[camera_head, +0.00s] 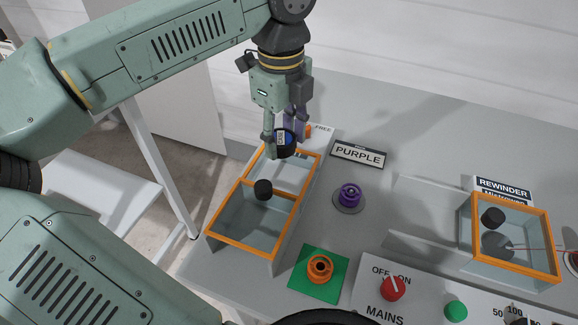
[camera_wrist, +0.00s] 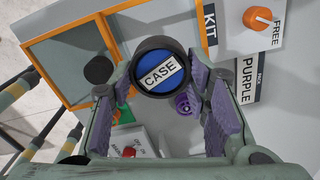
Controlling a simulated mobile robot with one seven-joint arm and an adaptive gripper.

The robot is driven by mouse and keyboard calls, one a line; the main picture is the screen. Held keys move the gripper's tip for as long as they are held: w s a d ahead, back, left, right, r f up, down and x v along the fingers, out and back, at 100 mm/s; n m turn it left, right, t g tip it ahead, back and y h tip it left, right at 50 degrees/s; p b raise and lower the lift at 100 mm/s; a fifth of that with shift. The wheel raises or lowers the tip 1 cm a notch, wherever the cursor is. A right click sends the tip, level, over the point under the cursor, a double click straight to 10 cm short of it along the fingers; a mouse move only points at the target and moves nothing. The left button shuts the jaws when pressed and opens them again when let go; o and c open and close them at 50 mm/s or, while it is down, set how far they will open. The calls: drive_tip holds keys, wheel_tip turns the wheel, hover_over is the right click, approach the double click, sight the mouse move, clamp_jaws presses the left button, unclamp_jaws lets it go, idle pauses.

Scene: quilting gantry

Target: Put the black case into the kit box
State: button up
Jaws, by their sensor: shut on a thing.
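My gripper (camera_head: 284,141) is shut on the black case (camera_head: 285,150), a short round piece with a blue face. In the wrist view the case (camera_wrist: 160,68) sits between the purple finger pads, its white CASE label facing the camera. The kit box (camera_head: 288,222) is grey with orange edging and stands at the left of the bench. A KIT label (camera_wrist: 209,25) shows beside it in the wrist view. My gripper holds the case up at the box's far end; the height above it is hard to tell. The case hides part of the far rim.
An orange FREE knob (camera_head: 308,131) is close behind the gripper. A purple piece (camera_head: 349,196), an orange spool (camera_head: 320,268) on a green pad and an orange-edged rewinder box (camera_head: 510,274) stand to the right.

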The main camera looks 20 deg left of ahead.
sight(284, 184)
wheel_tip(284, 184, down, 10)
drive_tip(key=b, duration=0.5)
drive_tip(key=shift+r, duration=0.1)
drive_tip(key=shift+f, duration=0.2)
drive_tip(key=o, duration=0.7)
drive_tip(key=shift+o, duration=0.8)
drive_tip(key=shift+r, duration=0.1)
